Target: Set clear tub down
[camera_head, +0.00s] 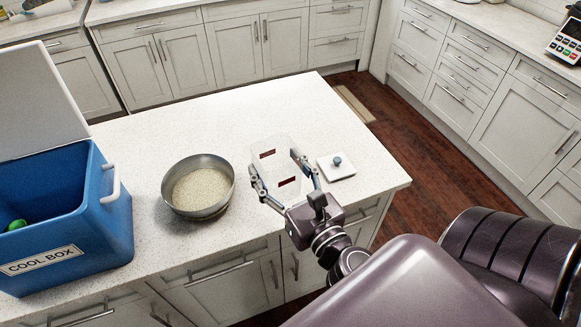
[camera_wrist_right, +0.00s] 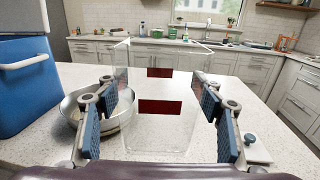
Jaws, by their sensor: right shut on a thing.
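The clear tub (camera_head: 278,167) is a see-through container with two dark red patches. It is between the fingers of my right gripper (camera_head: 284,176), which is shut on it over the white counter (camera_head: 122,143). In the right wrist view the tub (camera_wrist_right: 160,128) stands upright between the blue finger pads of the right gripper (camera_wrist_right: 160,125). I cannot tell whether its base touches the counter. A white square lid with a blue-grey knob (camera_head: 337,168) lies on the counter just right of the gripper. My left gripper is not in view.
A metal bowl of pale grains (camera_head: 199,186) stands left of the tub. A blue cool box (camera_head: 65,215), lid raised, with something green inside, stands at the far left. The counter behind the tub is clear. Its right edge is just past the lid.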

